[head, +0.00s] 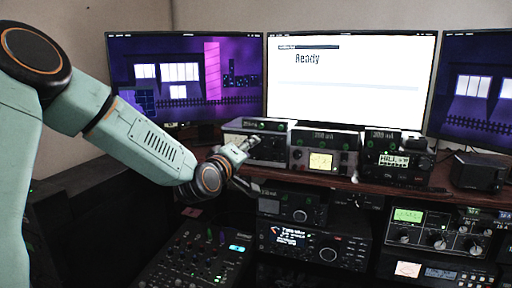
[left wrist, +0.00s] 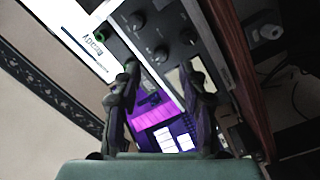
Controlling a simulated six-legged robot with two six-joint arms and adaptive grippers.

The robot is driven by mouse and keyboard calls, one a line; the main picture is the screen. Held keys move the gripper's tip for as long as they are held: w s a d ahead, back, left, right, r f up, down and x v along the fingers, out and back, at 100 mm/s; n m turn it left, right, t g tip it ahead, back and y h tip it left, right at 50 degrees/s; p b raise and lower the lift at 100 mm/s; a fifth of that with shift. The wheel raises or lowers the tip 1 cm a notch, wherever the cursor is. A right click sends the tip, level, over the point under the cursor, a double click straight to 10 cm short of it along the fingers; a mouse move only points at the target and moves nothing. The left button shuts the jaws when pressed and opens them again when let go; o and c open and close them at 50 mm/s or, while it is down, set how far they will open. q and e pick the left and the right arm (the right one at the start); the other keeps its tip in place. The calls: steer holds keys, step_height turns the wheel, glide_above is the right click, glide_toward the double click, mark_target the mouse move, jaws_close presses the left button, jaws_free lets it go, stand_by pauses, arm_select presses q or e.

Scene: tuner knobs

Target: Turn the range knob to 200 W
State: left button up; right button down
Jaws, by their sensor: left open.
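My left gripper (head: 238,150) reaches in from the left to the front of the leftmost black-faced unit (head: 268,146) on the shelf. In the left wrist view my left gripper (left wrist: 163,76) has its two dark fingers apart, with nothing held between them. Past the fingertips is that unit's dark panel (left wrist: 172,18), tilted in the picture, with several black knobs, among them one at the upper left (left wrist: 137,21) and one nearer the fingers (left wrist: 160,54). Labels are too small to read, so I cannot tell which is the range knob or its setting. My right gripper is not in view.
Two more units, one with a lit yellow meter (head: 320,161), stand to the right on the wooden shelf (head: 345,184). Monitors (head: 350,80) stand behind. More radio gear (head: 315,246) and a mixer (head: 195,262) sit below.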

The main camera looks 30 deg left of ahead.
arm_select(q)
steer(key=w, duration=0.4)
steer(key=shift+w+a, duration=0.15)
steer(key=shift+a, duration=0.05)
steer(key=shift+a+f, duration=0.15)
steer(key=shift+c, duration=1.3)
steer(key=shift+s+a, duration=0.2)
steer(key=shift+s, duration=0.05)
steer(key=c, duration=0.3)
steer(key=shift+d, duration=0.15)
jaws_close()
